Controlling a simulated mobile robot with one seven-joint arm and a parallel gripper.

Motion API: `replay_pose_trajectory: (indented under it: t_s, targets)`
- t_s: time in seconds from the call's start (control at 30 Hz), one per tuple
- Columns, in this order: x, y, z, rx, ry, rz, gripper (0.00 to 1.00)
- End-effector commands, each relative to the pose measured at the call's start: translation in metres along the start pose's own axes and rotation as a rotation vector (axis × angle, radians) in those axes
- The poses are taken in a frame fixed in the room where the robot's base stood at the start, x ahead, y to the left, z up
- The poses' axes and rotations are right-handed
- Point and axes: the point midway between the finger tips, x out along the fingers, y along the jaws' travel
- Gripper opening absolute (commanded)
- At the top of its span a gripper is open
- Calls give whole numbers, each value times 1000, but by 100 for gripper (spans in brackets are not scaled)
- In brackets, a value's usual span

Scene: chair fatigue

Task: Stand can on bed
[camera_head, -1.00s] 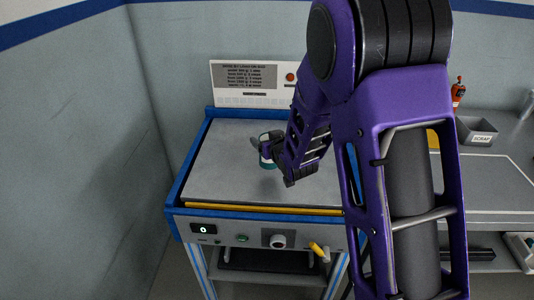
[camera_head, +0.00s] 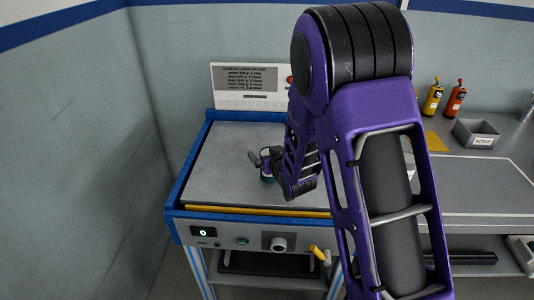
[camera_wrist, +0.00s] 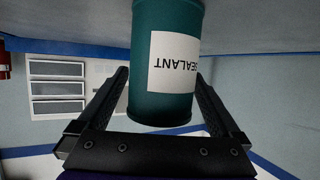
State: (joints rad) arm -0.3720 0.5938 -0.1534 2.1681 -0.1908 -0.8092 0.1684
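The can (camera_head: 267,179) is a teal cylinder with a white label reading SEALANT. In the wrist view the can (camera_wrist: 160,100) shows upside down, between both fingers. My gripper (camera_head: 264,162) is shut on the can, reaching in from the right, with the fingers along its sides. The can looks upright, low over the middle of the grey bed (camera_head: 225,160).
The bed has a blue frame and a yellow front bar (camera_head: 255,211). A notice panel (camera_head: 248,86) stands behind it. The front panel display (camera_head: 202,232) reads 0. At right, a bench holds a scrap bin (camera_head: 477,134) and red and yellow bottles. Bed left of the can is clear.

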Motion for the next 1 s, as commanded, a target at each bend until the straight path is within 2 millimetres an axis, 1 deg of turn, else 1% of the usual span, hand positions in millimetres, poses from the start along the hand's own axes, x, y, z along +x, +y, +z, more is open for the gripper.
replay_pose_trajectory:
  t_s: [0.17,0.27,0.6,0.7,0.83,1.0]
  targets:
    - [-2,0,-4,0,1,0,100]
    - [-15,0,-4,1,0,1,100]
    - [-87,0,-4,2,0,1,100]
    - [-103,0,-4,0,2,0,100]
    - [-116,0,-3,0,1,-1,100]
    - [-121,0,-2,-1,0,0,100]
